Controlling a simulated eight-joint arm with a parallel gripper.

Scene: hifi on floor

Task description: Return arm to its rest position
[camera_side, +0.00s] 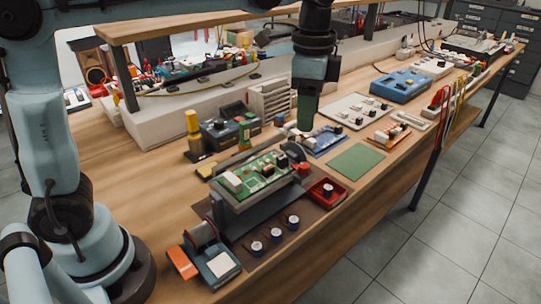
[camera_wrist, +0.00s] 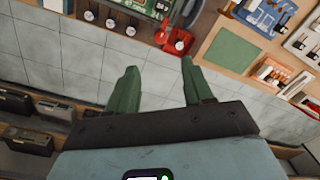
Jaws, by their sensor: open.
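The green circuit board (camera_side: 256,172) sits on a grey fixture on the dark mat, left of and nearer than my gripper in the side view. A red tray (camera_side: 326,193) with a small white-topped part in it stands beside the board; this red tray (camera_wrist: 178,42) also shows beyond the fingertips in the wrist view.
Several capacitor-like cylinders (camera_side: 275,235) stand along the mat's front. A green mat (camera_side: 356,161) lies bare on the right. A blue instrument (camera_side: 401,86) sits farther back. A wooden shelf (camera_side: 190,25) runs above the bench's rear. Tiled floor (camera_side: 450,210) is clear in front.

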